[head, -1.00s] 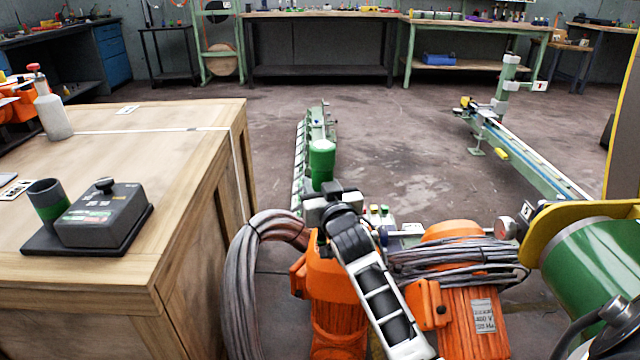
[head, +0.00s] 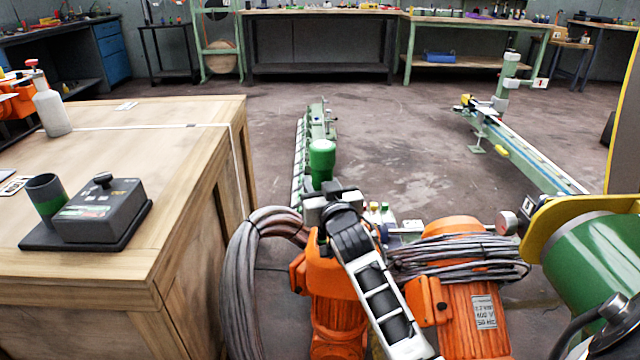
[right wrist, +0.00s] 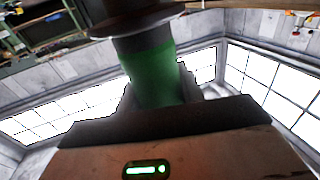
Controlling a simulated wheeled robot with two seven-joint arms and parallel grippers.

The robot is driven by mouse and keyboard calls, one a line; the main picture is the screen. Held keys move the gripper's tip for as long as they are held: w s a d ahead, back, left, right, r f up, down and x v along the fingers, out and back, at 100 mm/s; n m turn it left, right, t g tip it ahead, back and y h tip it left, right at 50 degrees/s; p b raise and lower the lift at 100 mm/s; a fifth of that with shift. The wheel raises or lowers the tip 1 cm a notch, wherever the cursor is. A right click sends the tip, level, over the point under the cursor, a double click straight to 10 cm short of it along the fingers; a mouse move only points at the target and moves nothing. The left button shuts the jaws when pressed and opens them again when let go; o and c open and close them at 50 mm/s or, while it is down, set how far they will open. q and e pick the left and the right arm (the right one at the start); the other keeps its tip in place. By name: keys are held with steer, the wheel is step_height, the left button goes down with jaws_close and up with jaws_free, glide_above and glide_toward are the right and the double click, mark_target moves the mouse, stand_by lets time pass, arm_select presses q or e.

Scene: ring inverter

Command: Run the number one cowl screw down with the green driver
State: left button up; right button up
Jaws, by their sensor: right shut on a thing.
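My right gripper (head: 325,203) is shut on the green driver (head: 321,158), which stands upright above the jaws in the head view. In the right wrist view the driver (right wrist: 155,75) rises from between the jaws, with a green band, a dark section and a wide dark rim at the top. Its lower end is hidden by the gripper. I cannot make out the number one cowl screw in either view. My left gripper is not in view.
A wooden bench (head: 185,150) on the left bears a grey cup with a green band (head: 45,200), a grey box with a knob (head: 100,210) and a bottle (head: 50,108). A large green drum with a yellow rim (head: 600,255) stands close at right. Open floor (head: 400,130) lies ahead.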

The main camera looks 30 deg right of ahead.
mark_target(320, 167)
steer(key=shift+f, duration=0.85)
stand_by(1.6)
steer(key=shift+r, duration=0.15)
steer(key=shift+r+p, duration=0.3)
steer(key=shift+r, duration=0.1)
steer(key=shift+r+p, duration=2.1)
steer(key=shift+r, duration=0.25)
